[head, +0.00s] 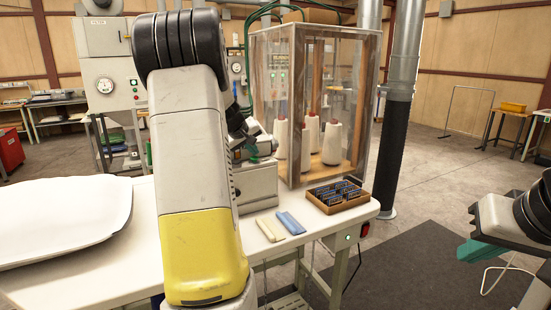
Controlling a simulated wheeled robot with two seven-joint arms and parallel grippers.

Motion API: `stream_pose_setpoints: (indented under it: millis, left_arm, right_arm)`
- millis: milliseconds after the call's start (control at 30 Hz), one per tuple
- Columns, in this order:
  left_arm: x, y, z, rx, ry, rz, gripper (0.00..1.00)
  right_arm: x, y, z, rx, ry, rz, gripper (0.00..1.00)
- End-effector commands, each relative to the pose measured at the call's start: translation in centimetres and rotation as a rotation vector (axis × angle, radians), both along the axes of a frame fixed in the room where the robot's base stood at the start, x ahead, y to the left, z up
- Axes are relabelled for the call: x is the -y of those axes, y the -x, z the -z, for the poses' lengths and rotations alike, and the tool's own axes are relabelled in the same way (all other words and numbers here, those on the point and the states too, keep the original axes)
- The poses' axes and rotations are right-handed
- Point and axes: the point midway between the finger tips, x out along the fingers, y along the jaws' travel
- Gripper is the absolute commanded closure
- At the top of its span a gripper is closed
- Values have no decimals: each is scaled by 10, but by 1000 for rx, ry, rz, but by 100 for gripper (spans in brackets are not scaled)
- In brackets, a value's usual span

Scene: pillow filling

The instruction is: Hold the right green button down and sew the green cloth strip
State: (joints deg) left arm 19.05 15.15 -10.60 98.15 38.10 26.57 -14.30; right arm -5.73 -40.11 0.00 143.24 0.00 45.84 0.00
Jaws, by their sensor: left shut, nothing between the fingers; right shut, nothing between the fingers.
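My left arm crosses the middle of the view, and its dark gripper (248,132) shows partly behind it, shut and empty, close to the sewing machine (258,185) on the table. The arm hides much of the machine. A small green button (347,237) glows on the table's right front edge. My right gripper (480,250), with a teal tip, is at the right edge, shut and empty, well apart from the button. I cannot clearly make out the green cloth strip; a bit of green shows by the machine head.
A cream strip (270,229) and a blue strip (290,222) lie on the white table (120,275), beside a wooden tray (339,207) of dark pieces. A clear case (318,70) with thread cones stands behind. A white pillow (65,220) lies left. A red button (364,229) sits near the green one.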

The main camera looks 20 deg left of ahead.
Motion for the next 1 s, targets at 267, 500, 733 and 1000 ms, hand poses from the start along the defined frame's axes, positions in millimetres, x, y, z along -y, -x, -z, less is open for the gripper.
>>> stream_pose_setpoints:
  millis: [267, 500, 733, 1000]
  left_arm:
    - [0, 0, -9, 0, 0, -2, 100]
    - [0, 0, -11, 1, -1, -1, 100]
    - [0, 0, -33, 4, -2, 0, 100]
    - [0, 0, -56, 3, -1, -1, 100]
  right_arm:
    - [0, 0, 0, 0, 0, 0, 100]
    - [0, 0, 0, 0, 0, 0, 100]
    - [0, 0, 0, 0, 0, 0, 100]
    - [0, 0, 0, 0, 0, 0, 100]
